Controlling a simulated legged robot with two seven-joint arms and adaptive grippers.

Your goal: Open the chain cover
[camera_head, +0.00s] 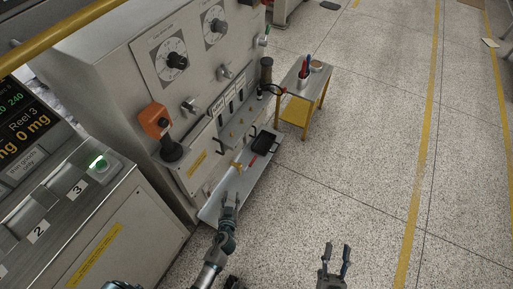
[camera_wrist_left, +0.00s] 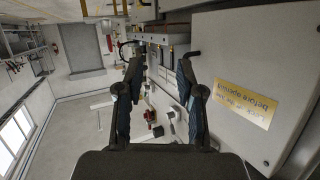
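A pale metal cover (camera_head: 192,178) with a yellow warning label is on the front of the grey machine in the head view. It seems closed, and I take it for the chain cover. It also shows large at the right of the left wrist view (camera_wrist_left: 285,55), its label reading "before opening". A small dark handle or peg (camera_wrist_left: 194,54) sticks out by its near edge, close to the fingers. My left gripper (camera_head: 230,199) is open and empty in front of the machine's lower tray; its spread fingers also show in the left wrist view (camera_wrist_left: 160,85). My right gripper (camera_head: 337,252) is open and empty over the floor.
The machine's sloping tray (camera_head: 213,205) holds a black bin (camera_head: 265,143) and small red and yellow tools. A yellow-legged side table (camera_head: 303,82) stands beyond.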

